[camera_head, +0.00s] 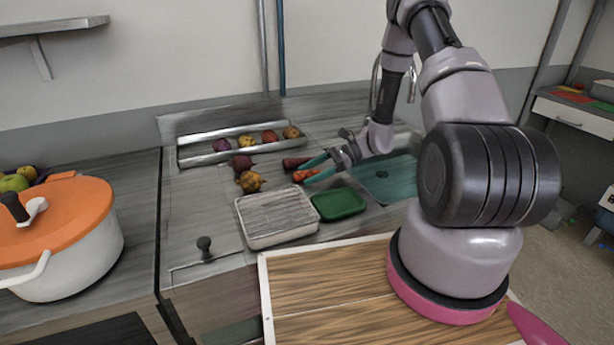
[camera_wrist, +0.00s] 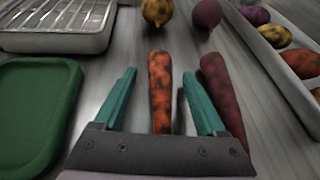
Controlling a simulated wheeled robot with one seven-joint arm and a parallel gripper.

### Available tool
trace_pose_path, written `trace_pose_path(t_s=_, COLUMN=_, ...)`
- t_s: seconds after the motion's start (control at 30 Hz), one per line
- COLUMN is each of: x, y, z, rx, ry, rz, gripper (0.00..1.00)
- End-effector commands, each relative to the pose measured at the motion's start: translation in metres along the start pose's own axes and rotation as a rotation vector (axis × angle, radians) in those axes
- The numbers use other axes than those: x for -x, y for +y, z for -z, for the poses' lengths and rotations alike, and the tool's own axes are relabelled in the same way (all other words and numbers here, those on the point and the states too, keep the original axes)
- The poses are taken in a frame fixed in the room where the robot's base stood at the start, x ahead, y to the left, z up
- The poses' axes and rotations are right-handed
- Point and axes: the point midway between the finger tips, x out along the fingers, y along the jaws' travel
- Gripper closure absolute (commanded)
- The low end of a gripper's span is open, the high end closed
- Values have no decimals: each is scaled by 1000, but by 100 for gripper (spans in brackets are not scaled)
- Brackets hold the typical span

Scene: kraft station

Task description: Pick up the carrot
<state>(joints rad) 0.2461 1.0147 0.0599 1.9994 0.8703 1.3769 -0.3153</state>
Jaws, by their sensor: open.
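The carrot (camera_wrist: 160,88), orange with dark patches, lies on the grey counter in the wrist view. My gripper (camera_wrist: 158,85) is open, with one teal finger on each side of the carrot and gaps between. The carrot's near end is hidden behind the gripper body. In the head view the carrot (camera_head: 304,175) shows as a small orange piece beside my gripper (camera_head: 314,166). A dark red, carrot-shaped vegetable (camera_wrist: 221,92) lies just right of the right finger, very close to it.
A green tray (camera_wrist: 36,115) and a metal tray with a rack (camera_wrist: 98,40) lie to the left. A yellow vegetable (camera_wrist: 157,12) and a purple one (camera_wrist: 207,13) lie beyond the carrot. A long metal tray (camera_wrist: 262,50) holds several vegetables at right. A sink (camera_head: 385,180) is nearby.

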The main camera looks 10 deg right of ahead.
Motion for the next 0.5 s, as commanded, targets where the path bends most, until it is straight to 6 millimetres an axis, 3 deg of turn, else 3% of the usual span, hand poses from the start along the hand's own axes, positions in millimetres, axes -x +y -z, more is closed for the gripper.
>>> trace_pose_path(t_s=0.13, x=0, y=0, z=0, rx=0, ry=0, rz=0, gripper=26)
trace_pose_path(t_s=0.17, x=0, y=0, z=0, rx=0, ry=0, rz=0, gripper=34)
trace_pose_path(t_s=0.33, x=0, y=0, z=0, rx=0, ry=0, rz=0, gripper=99)
trace_pose_path(t_s=0.5, x=0, y=0, z=0, rx=0, ry=0, rz=0, gripper=100)
